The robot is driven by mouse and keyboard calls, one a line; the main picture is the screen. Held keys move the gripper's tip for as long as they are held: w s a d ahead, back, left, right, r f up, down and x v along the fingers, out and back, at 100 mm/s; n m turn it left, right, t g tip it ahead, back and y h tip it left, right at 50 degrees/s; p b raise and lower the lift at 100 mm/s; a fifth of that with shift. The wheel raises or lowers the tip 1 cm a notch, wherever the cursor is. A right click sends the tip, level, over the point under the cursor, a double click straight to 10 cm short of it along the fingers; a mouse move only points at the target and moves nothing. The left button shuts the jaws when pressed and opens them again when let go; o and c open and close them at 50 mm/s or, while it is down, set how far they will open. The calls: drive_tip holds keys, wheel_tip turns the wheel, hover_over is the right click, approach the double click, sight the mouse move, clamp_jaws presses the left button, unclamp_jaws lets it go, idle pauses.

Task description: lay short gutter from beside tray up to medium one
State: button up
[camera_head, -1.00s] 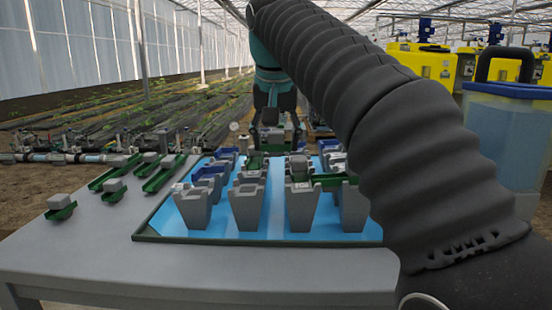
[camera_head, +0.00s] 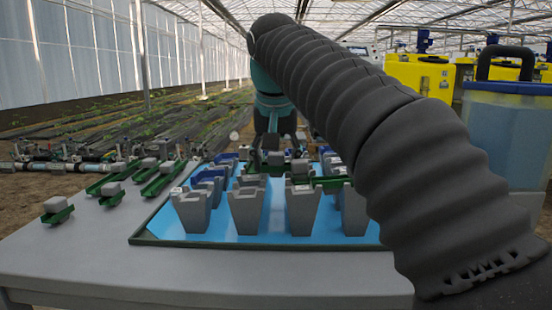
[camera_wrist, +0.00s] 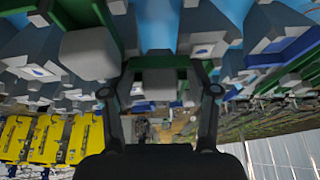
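My gripper (camera_head: 274,150) is low over the far middle part of the tray, among the grey supports. The wrist view shows its two fingers (camera_wrist: 160,92) on either side of a short green gutter (camera_wrist: 182,66) with a grey block (camera_wrist: 160,82) on it. They appear closed on it. The tray (camera_head: 270,243) has a dark green rim and a blue floor. A green gutter (camera_head: 328,182) with a grey block lies across supports to the right of my gripper. Another green gutter (camera_head: 256,180) shows to its left. Which is the medium one I cannot tell.
Tapered grey supports (camera_head: 246,210) stand in rows in the tray, some with blue tops (camera_head: 208,174). Several green gutters with grey blocks (camera_head: 57,207) lie on the table (camera_head: 90,245) left of the tray. Yellow tanks (camera_head: 420,75) stand behind at the right.

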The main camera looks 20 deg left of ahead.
drive_tip(key=o, duration=0.4)
drive_tip(key=shift+o, duration=0.2)
drive_tip(key=shift+r, duration=0.3)
drive_tip(key=p+v, duration=0.6)
drive_tip(key=v, duration=0.6)
drive_tip(key=shift+r, duration=0.35)
